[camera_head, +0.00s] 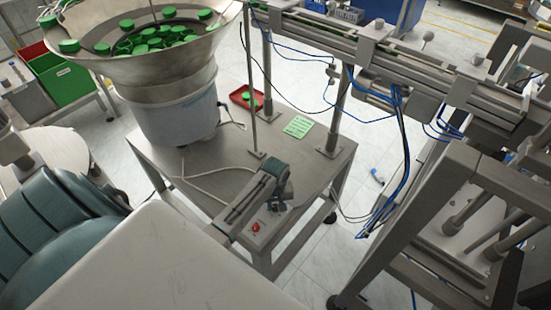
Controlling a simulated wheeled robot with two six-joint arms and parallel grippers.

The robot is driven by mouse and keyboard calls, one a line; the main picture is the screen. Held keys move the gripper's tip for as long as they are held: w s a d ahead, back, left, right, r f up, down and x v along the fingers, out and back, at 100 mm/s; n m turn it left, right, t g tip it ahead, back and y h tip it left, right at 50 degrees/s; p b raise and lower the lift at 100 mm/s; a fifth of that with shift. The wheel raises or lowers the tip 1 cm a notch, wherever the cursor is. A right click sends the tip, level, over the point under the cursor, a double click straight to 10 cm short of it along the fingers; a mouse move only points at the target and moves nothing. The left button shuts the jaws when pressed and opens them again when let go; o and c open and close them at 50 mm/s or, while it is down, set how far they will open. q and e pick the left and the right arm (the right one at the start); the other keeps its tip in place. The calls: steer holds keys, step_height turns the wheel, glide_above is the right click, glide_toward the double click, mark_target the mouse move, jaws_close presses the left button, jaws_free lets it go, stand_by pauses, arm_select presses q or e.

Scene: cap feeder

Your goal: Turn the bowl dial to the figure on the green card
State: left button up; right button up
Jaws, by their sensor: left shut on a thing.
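The green card (298,127) lies on the steel table, to the right of the feeder; its writing is too small to read. The bowl feeder (165,70) stands at the table's back left, its bowl holding several green caps. A small control box (262,228) with a red knob sits near the table's front edge. My left gripper (277,198) reaches over this box and is shut at its upper part, where the dial appears to be. The jaws hide the dial and its pointer, so I cannot read its setting. My right gripper is not in view.
A red tray (240,104) with a green cap lies behind the card. Upright posts rise from the steel table (215,160). A conveyor (385,55) with blue hoses runs at the upper right. A green crate (66,84) stands at the left.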

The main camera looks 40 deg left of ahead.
mark_target(275, 206)
arm_select(q)
steer(key=shift+n, duration=0.6)
steer(key=o, duration=1)
step_height(275, 206, up, 11)
steer(key=b, duration=0.2)
steer(key=shift+b, duration=0.4)
